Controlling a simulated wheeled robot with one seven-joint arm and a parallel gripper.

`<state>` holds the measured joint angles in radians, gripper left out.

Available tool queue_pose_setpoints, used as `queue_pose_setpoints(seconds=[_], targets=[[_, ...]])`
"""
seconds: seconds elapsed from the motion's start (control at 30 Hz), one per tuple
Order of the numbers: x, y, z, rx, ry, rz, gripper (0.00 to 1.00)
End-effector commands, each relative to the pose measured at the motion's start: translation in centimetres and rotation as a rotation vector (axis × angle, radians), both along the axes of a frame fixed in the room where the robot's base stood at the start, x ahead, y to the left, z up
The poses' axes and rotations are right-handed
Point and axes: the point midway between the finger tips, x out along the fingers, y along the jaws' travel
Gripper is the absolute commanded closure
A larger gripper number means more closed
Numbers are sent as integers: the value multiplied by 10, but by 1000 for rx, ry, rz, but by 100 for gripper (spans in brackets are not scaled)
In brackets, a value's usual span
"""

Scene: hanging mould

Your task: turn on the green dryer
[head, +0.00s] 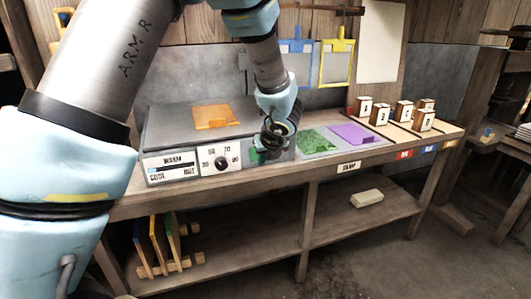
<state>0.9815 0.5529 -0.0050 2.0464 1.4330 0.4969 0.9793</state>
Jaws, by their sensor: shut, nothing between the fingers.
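A grey bench machine (167,125) stands at the left of the workbench, with an orange sheet (214,117) on its top. Its front has a panel marked WARM, COOL and HOT (171,165) and a numbered dial (222,163). A small green patch (253,156) shows at the right end of the front, partly hidden by my gripper; I cannot tell whether it is a switch. My gripper (268,153) is shut and empty, pointing down close in front of this patch. I cannot tell whether it touches it.
A green sheet (318,141) and a purple sheet (351,133) lie right of the machine. Several marked wooden blocks (380,114) stand farther right. Blue (297,62) and yellow (337,64) frames hang behind. The lower shelf holds upright boards (158,246) and a pale block (367,198).

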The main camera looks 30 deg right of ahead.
Motion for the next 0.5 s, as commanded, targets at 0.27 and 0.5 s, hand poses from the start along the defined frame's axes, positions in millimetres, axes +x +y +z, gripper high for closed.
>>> queue_pose_setpoints(seconds=[0.27,0.5], targets=[[39,-4,-25,0,1,3,100],[57,-7,-28,-1,0,2,100]])
